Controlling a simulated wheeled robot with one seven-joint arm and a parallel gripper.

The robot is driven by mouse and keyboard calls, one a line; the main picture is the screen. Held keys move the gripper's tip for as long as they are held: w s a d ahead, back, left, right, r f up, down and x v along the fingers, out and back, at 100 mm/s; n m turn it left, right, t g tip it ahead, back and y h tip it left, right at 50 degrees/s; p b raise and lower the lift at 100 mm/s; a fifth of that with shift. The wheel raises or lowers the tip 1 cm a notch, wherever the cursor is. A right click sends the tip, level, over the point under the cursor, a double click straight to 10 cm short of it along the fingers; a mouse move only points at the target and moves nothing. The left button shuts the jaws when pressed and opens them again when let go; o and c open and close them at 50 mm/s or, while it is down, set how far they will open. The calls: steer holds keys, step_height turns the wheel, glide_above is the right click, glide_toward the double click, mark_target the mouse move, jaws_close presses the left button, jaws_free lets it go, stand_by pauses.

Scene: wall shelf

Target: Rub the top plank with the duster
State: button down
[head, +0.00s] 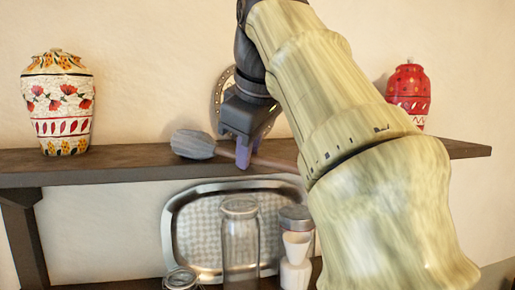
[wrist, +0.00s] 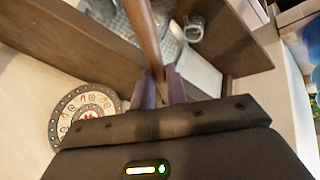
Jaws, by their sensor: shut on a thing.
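The top plank (head: 115,164) is a dark wooden shelf board across the head view; it also shows in the wrist view (wrist: 65,40). The duster (head: 193,145) has a grey head and a brown handle. My gripper (head: 245,157) is shut on the handle, with the duster head to its left, low over the plank. I cannot tell whether the head touches the wood. In the wrist view the handle (wrist: 146,40) runs up from between the purple fingers of my gripper (wrist: 162,88); the duster head is not visible there. My arm hides the plank's right middle part.
A floral vase (head: 57,105) stands on the plank at left, and a red vase (head: 408,92) at right, partly behind my arm. A patterned plate (wrist: 85,112) is close to my gripper. Below are a metal tray (head: 180,225), a glass jar (head: 240,245) and a white container (head: 296,260).

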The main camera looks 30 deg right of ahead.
steer(key=shift+a+f, duration=0.15)
steer(key=shift+w+a+p, duration=0.15)
steer(key=shift+w+a, duration=0.2)
steer(key=shift+a, duration=0.5)
steer(key=shift+w+a+p, duration=0.15)
steer(key=shift+w+a, duration=0.15)
steer(key=shift+a, duration=0.55)
step_height(320, 180, up, 6)
steer(key=p, duration=0.5)
glide_above(224, 150)
steer(key=s+a, duration=0.1)
steer(key=s, duration=0.2)
steer(key=shift+a+r, duration=0.1)
steer(key=shift+r, duration=0.2)
